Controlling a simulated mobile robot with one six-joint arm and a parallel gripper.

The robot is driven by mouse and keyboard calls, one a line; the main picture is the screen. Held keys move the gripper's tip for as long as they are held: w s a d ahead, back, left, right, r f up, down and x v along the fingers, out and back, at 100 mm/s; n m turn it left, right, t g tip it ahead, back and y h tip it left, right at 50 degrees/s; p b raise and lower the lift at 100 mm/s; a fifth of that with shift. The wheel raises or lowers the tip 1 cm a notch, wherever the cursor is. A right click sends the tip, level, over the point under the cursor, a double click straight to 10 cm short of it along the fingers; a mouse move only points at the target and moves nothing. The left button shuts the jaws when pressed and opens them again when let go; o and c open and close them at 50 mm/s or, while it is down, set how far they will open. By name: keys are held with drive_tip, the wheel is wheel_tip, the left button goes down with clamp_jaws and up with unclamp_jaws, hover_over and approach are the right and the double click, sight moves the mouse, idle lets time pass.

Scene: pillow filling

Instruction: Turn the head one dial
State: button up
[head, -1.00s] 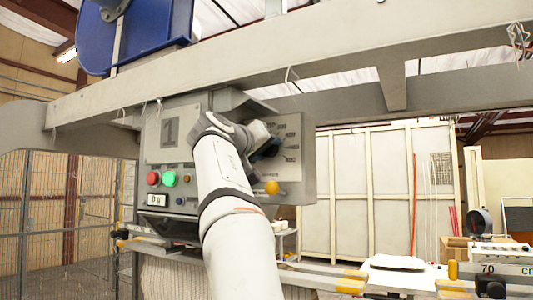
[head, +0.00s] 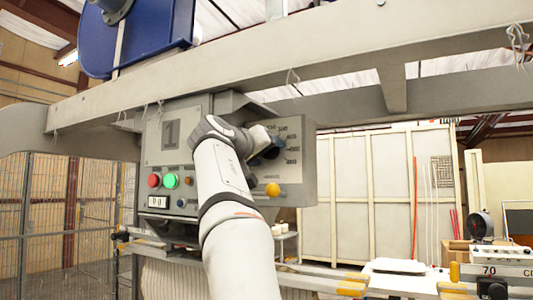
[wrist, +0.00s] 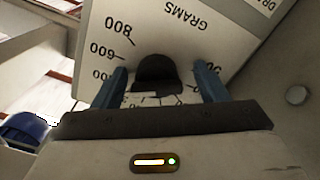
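The head one panel (head: 150,165) is the grey box marked with a large 1, under the beam. Its dial plate (head: 294,165) is on the right side; the wrist view shows it upside down with GRAMS and numbers such as 600 and 800 (wrist: 118,30). The black dial knob (wrist: 157,72) is between the two blue fingers of my gripper (wrist: 160,85). The fingers are open, with a visible gap on each side of the knob. In the head view my gripper (head: 270,148) is at the dial and partly hides the knob. The knob's pointer direction cannot be made out.
The panel also has a red button (head: 153,180), a green button (head: 170,181) and a small display (head: 157,202). An orange ball-like knob (head: 272,189) sits just below the dial. The grey beam (head: 350,70) runs above my arm. A mesh fence (head: 50,220) stands at left.

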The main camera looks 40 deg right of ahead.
drive_tip(key=shift+s+a+r, duration=0.1)
drive_tip(key=b+v, duration=0.2)
drive_tip(key=v, duration=0.5)
drive_tip(key=shift+s+a, duration=0.1)
drive_tip(key=shift+a, duration=0.2)
idle(0.5)
